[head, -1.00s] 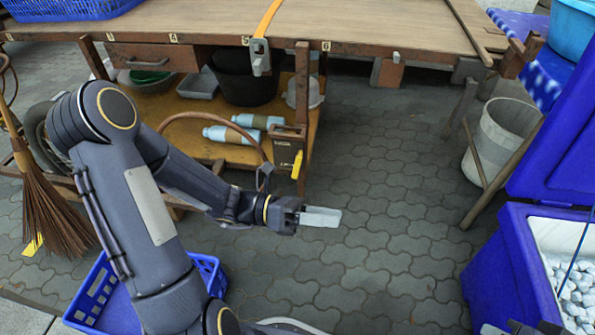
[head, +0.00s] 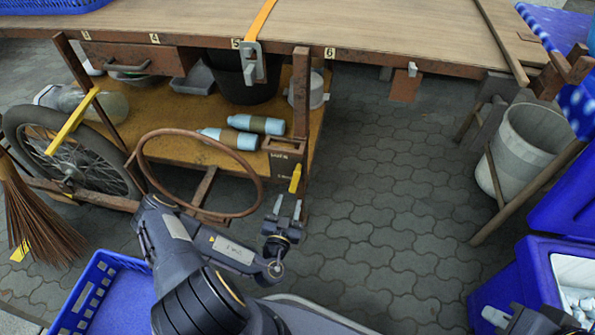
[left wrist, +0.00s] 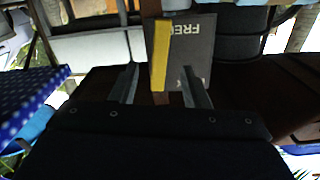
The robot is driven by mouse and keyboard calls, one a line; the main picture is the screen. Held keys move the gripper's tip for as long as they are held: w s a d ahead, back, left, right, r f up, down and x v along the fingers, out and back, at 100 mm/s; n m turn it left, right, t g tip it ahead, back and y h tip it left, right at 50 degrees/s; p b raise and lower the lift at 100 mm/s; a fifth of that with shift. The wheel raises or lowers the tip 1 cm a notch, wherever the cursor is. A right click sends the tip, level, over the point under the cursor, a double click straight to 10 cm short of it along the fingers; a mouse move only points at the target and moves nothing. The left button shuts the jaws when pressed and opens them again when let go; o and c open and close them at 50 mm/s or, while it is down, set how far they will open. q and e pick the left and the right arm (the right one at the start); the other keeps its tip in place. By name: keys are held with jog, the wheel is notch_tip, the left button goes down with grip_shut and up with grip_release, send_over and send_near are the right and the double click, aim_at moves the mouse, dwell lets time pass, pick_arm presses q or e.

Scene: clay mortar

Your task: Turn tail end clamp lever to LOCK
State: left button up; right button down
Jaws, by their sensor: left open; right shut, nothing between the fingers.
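A short yellow lever (head: 295,178) hangs almost straight down at the lower right of a dark plate (head: 284,160) on the bench's front leg. The plate's lettering is small in the head view; in the left wrist view the plate (left wrist: 195,45) shows FREE upside down beside the lever (left wrist: 160,55). My left gripper (head: 288,204) is open just below the lever's lower end. In the left wrist view its fingers (left wrist: 161,85) appear on either side of the lever; contact cannot be told. My right gripper (head: 495,318) is shut and empty at the bottom right, partly cut off.
A brown hoop (head: 255,190) curves left of the lever. A spoked wheel (head: 75,160) with a longer yellow bar (head: 72,122) stands further left. Blue-capped bottles (head: 258,124) lie on the lower shelf. A white bucket (head: 525,150) is right. Paving between is clear.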

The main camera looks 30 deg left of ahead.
aim_at(294, 186)
pick_arm(q)
jog(key=b+x, duration=0.2)
jog(key=x, duration=0.5)
jog(key=shift+f, duration=0.1)
jog(key=shift+w+a+b, duration=0.15)
jog(key=shift+w+b, duration=0.2)
jog(key=shift+w, duration=0.1)
grip_shut()
